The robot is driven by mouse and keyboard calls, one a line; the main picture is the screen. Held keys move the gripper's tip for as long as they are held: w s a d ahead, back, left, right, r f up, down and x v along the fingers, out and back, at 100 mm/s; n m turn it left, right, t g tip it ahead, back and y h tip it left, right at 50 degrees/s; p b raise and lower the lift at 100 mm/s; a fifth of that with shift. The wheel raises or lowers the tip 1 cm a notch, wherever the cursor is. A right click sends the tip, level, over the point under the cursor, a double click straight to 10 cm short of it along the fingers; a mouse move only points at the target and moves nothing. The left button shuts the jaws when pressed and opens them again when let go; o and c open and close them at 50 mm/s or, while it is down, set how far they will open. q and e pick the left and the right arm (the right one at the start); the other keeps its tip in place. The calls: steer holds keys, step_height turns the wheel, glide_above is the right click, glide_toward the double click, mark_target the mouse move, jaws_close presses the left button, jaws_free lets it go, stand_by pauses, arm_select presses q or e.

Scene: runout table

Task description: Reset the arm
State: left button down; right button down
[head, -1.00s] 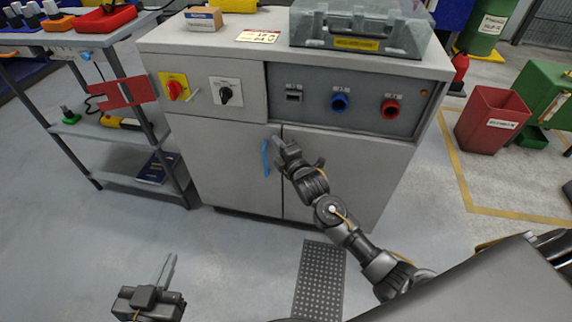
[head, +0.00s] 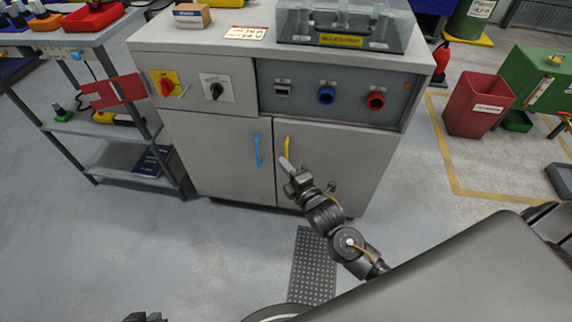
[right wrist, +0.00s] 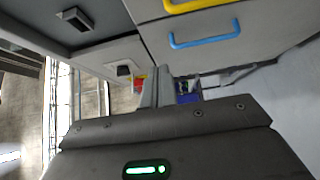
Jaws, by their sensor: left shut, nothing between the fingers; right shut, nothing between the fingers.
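My right gripper (head: 285,163) is shut and empty in front of the grey cabinet (head: 215,150), by the lower end of the yellow handle (head: 287,146). Whether it touches the handle is hard to tell. In the right wrist view its fingers (right wrist: 155,86) are together with nothing between them, and the blue handle (right wrist: 204,36) and yellow handle (right wrist: 190,5) show above. My left gripper (head: 145,317) shows only as a dark sliver at the bottom edge of the head view, shut; most of it is cut off.
The cabinet carries a red switch (head: 167,87), a black switch (head: 216,90) and blue and red sockets. A shelf cart (head: 100,130) stands left, a red bin (head: 478,105) right. A perforated mat (head: 313,268) lies on the floor. Floor at lower left is clear.

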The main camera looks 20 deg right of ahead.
stand_by(0.3)
